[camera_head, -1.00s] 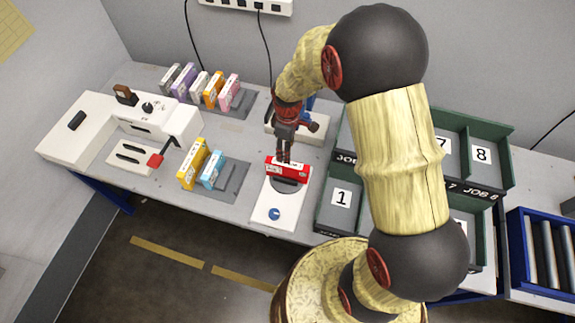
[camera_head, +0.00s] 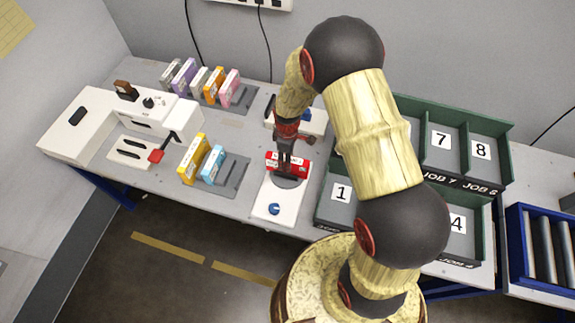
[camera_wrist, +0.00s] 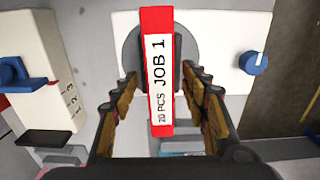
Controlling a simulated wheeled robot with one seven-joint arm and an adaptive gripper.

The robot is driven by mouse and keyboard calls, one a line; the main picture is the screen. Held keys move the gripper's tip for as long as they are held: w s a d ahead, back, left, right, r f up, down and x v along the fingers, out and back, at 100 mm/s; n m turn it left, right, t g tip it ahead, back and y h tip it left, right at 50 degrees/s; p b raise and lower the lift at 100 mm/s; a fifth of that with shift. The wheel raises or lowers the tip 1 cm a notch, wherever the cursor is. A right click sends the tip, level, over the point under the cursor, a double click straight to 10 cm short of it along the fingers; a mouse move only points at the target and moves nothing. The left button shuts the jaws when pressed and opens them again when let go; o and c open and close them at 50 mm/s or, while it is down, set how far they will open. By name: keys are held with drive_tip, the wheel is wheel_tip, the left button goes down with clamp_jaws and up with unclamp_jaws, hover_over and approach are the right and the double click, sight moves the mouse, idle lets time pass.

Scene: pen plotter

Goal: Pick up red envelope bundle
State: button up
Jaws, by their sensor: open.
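The red envelope bundle (camera_head: 275,162) stands on the round dark plate of a white device (camera_head: 268,208). In the wrist view the bundle (camera_wrist: 158,40) has a white label reading "JOB 1" and "20 PCS". My gripper (camera_wrist: 165,82) is open, with one finger on each side of the bundle's lower part in that view. Gaps show between the fingers and the bundle, so I see no grip on it. In the head view my gripper (camera_head: 285,158) is directly over the bundle and hides part of it.
A green divided sorter (camera_head: 325,222) with numbered compartments stands close on the right. Yellow and blue bundles (camera_head: 203,162) stand in a grey rack on the left, with several more bundles (camera_head: 208,84) behind. A white machine (camera_head: 150,118) is at far left.

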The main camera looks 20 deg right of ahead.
drive_tip(key=shift+c, duration=0.6)
clamp_jaws()
